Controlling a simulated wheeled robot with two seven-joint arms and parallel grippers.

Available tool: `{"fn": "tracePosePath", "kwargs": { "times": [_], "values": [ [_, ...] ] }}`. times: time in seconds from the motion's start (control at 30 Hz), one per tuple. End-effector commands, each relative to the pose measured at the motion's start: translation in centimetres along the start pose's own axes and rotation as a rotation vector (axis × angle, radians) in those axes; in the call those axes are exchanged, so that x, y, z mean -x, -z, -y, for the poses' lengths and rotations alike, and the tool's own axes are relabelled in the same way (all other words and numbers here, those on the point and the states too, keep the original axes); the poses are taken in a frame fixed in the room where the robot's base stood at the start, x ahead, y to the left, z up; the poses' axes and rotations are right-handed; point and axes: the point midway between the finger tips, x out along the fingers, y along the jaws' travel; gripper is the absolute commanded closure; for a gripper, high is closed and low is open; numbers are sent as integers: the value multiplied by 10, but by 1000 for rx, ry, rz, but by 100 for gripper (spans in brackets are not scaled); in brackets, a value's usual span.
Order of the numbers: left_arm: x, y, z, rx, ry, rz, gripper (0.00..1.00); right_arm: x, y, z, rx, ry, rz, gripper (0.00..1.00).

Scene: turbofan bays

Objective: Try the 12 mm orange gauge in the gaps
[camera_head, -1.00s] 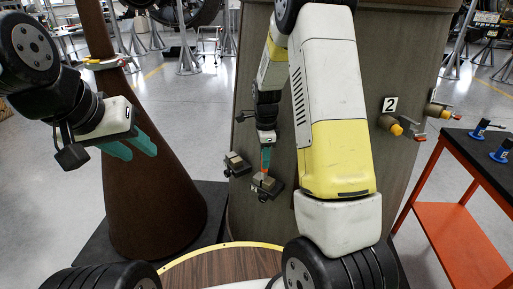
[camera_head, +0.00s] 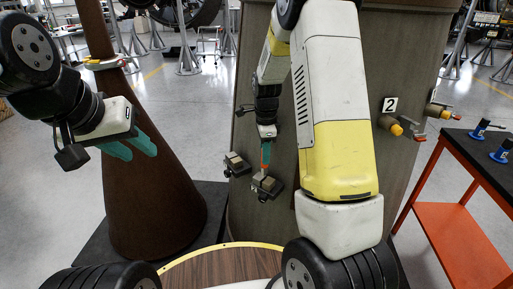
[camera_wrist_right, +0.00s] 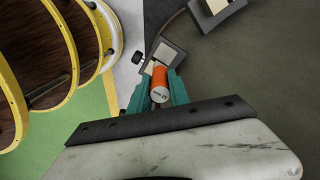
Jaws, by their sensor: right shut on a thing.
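My right gripper (camera_head: 265,157) is shut on the orange gauge (camera_wrist_right: 160,84), a short cylinder with a pale end that faces the wrist camera. In the head view the gauge (camera_head: 265,167) shows as a small orange tip just above the lower dark gap block (camera_head: 268,188). That block also shows just past the gauge in the wrist view (camera_wrist_right: 167,58); whether they touch cannot be told. A second gap block (camera_head: 236,164) is up and to the left, and shows at the top of the wrist view (camera_wrist_right: 216,12). My left gripper (camera_head: 142,147) is open and empty.
The blocks are on a large grey-brown casing (camera_head: 240,215). A brown cone (camera_head: 150,190) stands left. On the right are a plate marked 2 (camera_head: 390,104), orange-tipped fittings (camera_head: 396,128) and an orange cart (camera_head: 460,235) with blue-based items.

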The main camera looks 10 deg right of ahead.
Motion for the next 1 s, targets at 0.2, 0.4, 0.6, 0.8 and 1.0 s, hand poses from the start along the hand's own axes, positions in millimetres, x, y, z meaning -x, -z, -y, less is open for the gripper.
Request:
{"fn": "tracePosePath", "kwargs": {
  "times": [0.2, 0.4, 0.6, 0.8, 1.0],
  "values": [
    [0, 0, 0, 0, 0, 0, 64, 16, 0, 0, 1, 2, 0, 100],
    [0, 0, 0, 0, 0, 0, 64, 31, 0, 1, 0, 3, 0, 100],
    [0, 0, 0, 0, 0, 0, 64, 40, 0, 0, 0, 1, 0, 100],
    [0, 0, 0, 0, 0, 0, 64, 41, 0, 0, 0, 1, 0, 100],
    [0, 0, 0, 0, 0, 0, 64, 40, 0, 0, 2, 1, 0, 100]
  ]
}}
